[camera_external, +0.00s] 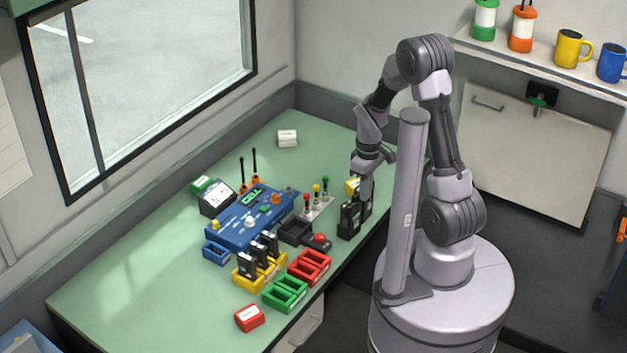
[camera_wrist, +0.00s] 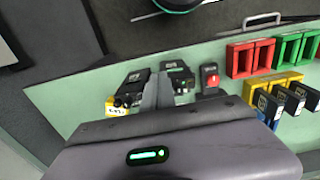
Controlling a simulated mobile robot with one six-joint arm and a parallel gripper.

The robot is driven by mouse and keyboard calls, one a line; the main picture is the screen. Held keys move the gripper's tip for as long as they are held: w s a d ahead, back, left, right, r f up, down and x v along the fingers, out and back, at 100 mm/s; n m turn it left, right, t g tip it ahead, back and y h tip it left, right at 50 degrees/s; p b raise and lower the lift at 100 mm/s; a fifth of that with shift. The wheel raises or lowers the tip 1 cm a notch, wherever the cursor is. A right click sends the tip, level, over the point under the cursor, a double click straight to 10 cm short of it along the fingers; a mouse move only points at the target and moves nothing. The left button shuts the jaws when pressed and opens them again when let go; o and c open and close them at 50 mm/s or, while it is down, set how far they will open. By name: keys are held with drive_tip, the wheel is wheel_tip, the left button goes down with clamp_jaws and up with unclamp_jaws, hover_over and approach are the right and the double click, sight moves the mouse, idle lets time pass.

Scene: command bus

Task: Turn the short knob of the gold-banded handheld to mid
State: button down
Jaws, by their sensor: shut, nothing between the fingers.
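Two black handhelds stand close together at the bench's right edge, a nearer one (camera_external: 349,219) and one partly behind it. In the wrist view one black handheld (camera_wrist: 180,80) is right of my fingers and another (camera_wrist: 133,84) is left of them. I cannot make out a gold band or tell a short knob's setting on either. My gripper (camera_external: 366,187) points down at the handhelds, its fingers shut and empty. In the wrist view the gripper (camera_wrist: 158,92) shows between the two black handhelds; contact cannot be told.
A yellow labelled block (camera_external: 352,186) sits beside the gripper. A red-button box (camera_external: 318,241), blue console (camera_external: 248,220), lever panel (camera_external: 318,206), yellow rack (camera_external: 245,273) with more black handhelds, and red (camera_external: 309,266) and green (camera_external: 285,292) racks crowd the middle. The bench's left is clear.

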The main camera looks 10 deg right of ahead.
drive_tip(key=shift+w+a, duration=0.3)
drive_tip(key=shift+a, duration=0.15)
idle(0.6)
drive_tip(key=shift+s+a, duration=0.1)
drive_tip(key=shift+s, duration=0.05)
idle(0.3)
drive_tip(key=shift+s, duration=0.1)
wheel_tip(320, 180, up, 6)
drive_tip(key=p, duration=0.5)
drive_tip(key=shift+s+d, duration=0.2)
drive_tip(key=shift+d, duration=0.05)
drive_tip(key=shift+r, duration=0.1)
